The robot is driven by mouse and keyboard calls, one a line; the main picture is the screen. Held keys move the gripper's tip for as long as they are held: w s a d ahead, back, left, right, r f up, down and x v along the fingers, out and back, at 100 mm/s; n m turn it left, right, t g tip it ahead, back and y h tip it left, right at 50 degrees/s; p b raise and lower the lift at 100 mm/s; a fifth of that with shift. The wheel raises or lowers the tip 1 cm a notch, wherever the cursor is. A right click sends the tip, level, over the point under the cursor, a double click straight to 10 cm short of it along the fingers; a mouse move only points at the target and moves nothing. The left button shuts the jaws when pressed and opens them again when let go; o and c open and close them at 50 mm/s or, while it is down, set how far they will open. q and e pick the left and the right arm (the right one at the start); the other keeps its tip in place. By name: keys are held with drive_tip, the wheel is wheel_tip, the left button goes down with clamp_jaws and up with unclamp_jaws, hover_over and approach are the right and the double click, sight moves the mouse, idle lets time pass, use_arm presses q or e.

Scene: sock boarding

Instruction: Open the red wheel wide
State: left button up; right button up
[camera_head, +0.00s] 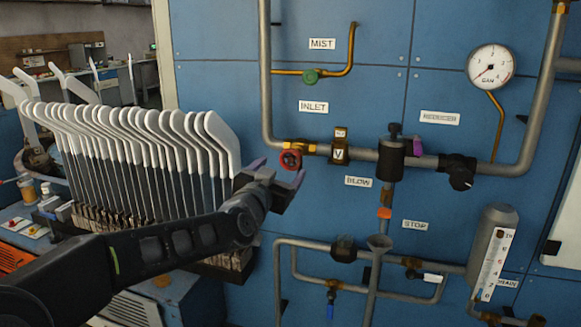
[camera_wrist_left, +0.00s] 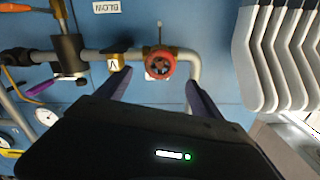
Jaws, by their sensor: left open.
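The red wheel (camera_head: 290,160) is a small round handwheel on the pipe below the INLET label in the head view. It also shows in the left wrist view (camera_wrist_left: 160,63), just beyond and between the fingertips. My left gripper (camera_head: 279,174) is open and empty, with its purple-grey fingers pointing toward the wheel. In the head view its fingertips appear just below and beside the wheel. In the left wrist view the fingers lie on either side of the wheel with a visible gap, and I cannot tell how far short of it they are. My right gripper is not in view.
A row of white sock boards (camera_head: 150,130) stands close left of my arm. A black valve body (camera_head: 391,160) with a purple lever (camera_head: 417,146) is right of the wheel. A green wheel (camera_head: 311,76) sits above. A pressure gauge (camera_head: 490,66) is at upper right.

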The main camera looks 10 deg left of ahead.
sight(290, 160)
use_arm(q)
drive_tip(key=shift+w, duration=0.1)
drive_tip(key=w, duration=0.7)
drive_tip(key=shift+w+d+f+p, duration=0.1)
drive_tip(key=shift+w+d+p, duration=0.2)
drive_tip(key=c, duration=1.4)
